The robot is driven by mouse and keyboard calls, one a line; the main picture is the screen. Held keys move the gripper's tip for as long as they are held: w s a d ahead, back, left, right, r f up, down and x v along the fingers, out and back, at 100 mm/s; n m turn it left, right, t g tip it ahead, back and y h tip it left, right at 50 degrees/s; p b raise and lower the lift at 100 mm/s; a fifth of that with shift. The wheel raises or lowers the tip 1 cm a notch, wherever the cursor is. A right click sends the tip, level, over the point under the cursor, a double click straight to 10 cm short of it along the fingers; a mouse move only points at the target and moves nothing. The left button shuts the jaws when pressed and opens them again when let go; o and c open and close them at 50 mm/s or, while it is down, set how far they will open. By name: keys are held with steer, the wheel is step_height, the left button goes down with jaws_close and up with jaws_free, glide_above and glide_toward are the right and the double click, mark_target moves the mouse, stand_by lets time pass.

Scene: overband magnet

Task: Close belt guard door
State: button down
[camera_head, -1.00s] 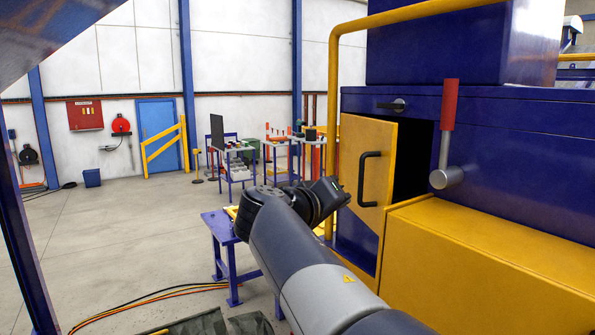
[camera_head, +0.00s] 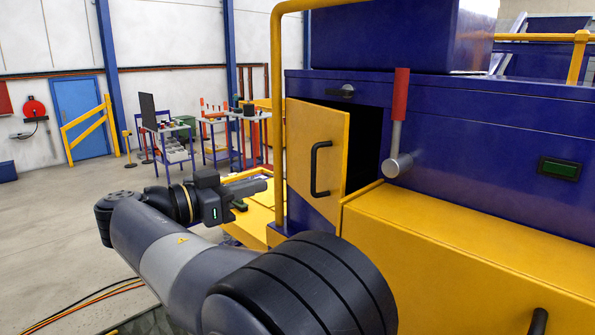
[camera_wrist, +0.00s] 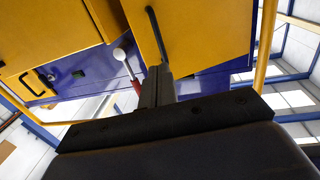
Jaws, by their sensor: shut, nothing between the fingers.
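The yellow belt guard door (camera_head: 318,153) stands ajar on the blue machine (camera_head: 450,130), with a dark opening showing at its right edge. Its black handle (camera_head: 318,170) is upright on the door's face. My gripper (camera_head: 262,186) is shut and empty, to the left of the door and pointing toward it, apart from the handle in the head view. In the wrist view the shut fingers (camera_wrist: 157,82) reach up toward the door (camera_wrist: 180,30), and the black handle (camera_wrist: 155,32) shows just beyond their tips. I cannot tell whether they touch.
A yellow rail (camera_head: 277,110) stands upright close by my gripper. A lever with a red grip (camera_head: 401,95) sticks out right of the opening. A yellow housing (camera_head: 440,255) juts out below it. Workbenches (camera_head: 215,135) stand behind on the left; the floor there is open.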

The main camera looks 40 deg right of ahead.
steer(key=p, duration=0.3)
glide_toward(335, 172)
steer(key=w, duration=0.1)
steer(key=w+d, duration=0.1)
steer(key=shift+w+d+r, duration=0.15)
steer(key=shift+w+d, duration=0.1)
steer(key=shift+d, duration=0.8)
steer(key=shift+s+d+f+t+b, duration=0.2)
steer(key=shift+d+f+t+b, duration=0.15)
steer(key=shift+b, duration=0.25)
steer(key=shift+n+t, duration=0.7)
steer(key=shift+t, duration=0.05)
steer(key=s+d+b, duration=0.1)
steer(key=d+b, duration=0.3)
steer(key=b, duration=0.1)
steer(key=s+d+b, duration=0.1)
steer(key=d+b, duration=0.1)
steer(key=shift+s+f, duration=0.1)
steer(key=shift+s, duration=0.25)
steer(key=shift+d+r, duration=0.1)
steer(key=shift+r, duration=0.2)
steer(key=shift+w, duration=0.1)
steer(key=shift+f, duration=0.1)
